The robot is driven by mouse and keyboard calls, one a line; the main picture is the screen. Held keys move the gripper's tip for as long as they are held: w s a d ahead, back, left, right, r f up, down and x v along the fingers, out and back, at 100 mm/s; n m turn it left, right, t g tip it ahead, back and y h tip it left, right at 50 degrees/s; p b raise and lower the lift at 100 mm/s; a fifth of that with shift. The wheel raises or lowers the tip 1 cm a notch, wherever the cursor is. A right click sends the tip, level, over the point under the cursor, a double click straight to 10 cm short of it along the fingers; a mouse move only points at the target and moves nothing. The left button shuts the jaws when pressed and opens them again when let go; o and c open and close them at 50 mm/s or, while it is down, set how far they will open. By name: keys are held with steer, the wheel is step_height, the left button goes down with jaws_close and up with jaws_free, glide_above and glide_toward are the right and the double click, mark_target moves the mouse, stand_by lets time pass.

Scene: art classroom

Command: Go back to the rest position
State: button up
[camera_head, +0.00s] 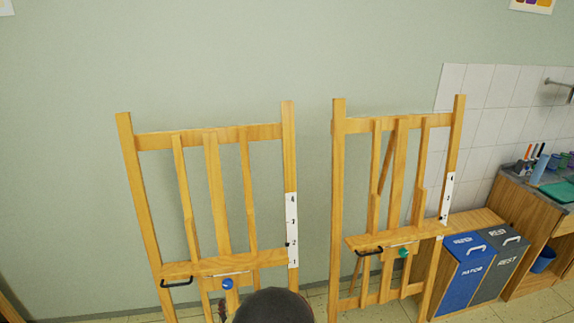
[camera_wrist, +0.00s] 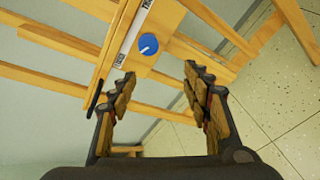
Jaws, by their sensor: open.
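My gripper (camera_wrist: 158,85) is open and empty in the wrist view, its two padded fingers apart. Beyond the fingers is the left wooden easel with a blue knob (camera_wrist: 148,44), which lies in the picture just above the gap between the fingertips. In the head view the left easel (camera_head: 213,200) stands before the wall, with its blue knob (camera_head: 227,284) below the ledge. A dark rounded part of my arm shows at the bottom centre and hides part of that easel's lower right. The gripper's fingers cannot be made out in the head view.
A second easel (camera_head: 398,180) with a green knob (camera_head: 404,253) stands to the right. Farther right are a blue bin (camera_head: 466,275), a grey bin (camera_head: 500,268) and a wooden counter (camera_head: 548,210) with brushes. White number strips (camera_head: 292,230) are on both easels. Tiled floor (camera_wrist: 265,105) shows in the wrist view.

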steer(key=s+d+f+m+g, duration=0.2)
steer(key=s+f+m+g, duration=0.35)
steer(key=s+f, duration=0.3)
steer(key=s+d+r+m+g+h, duration=0.2)
steer(key=s+d+r+m+g, duration=0.1)
steer(key=s+d+r+m, duration=0.75)
steer(key=d+r, duration=0.5)
steer(key=r, duration=0.2)
steer(key=s+d+r+m+t+h, duration=0.1)
steer(key=s+d+r+m, duration=0.4)
steer(key=d+r, duration=0.6)
steer(key=s+d+r+m+t+h, duration=0.1)
steer(key=s+d+r+m, duration=0.5)
steer(key=d+r, duration=0.5)
step_height(320, 180, up, 4)
steer(key=shift+d+r+m, duration=0.1)
steer(key=shift+d+m, duration=0.15)
steer(key=shift+m, duration=0.35)
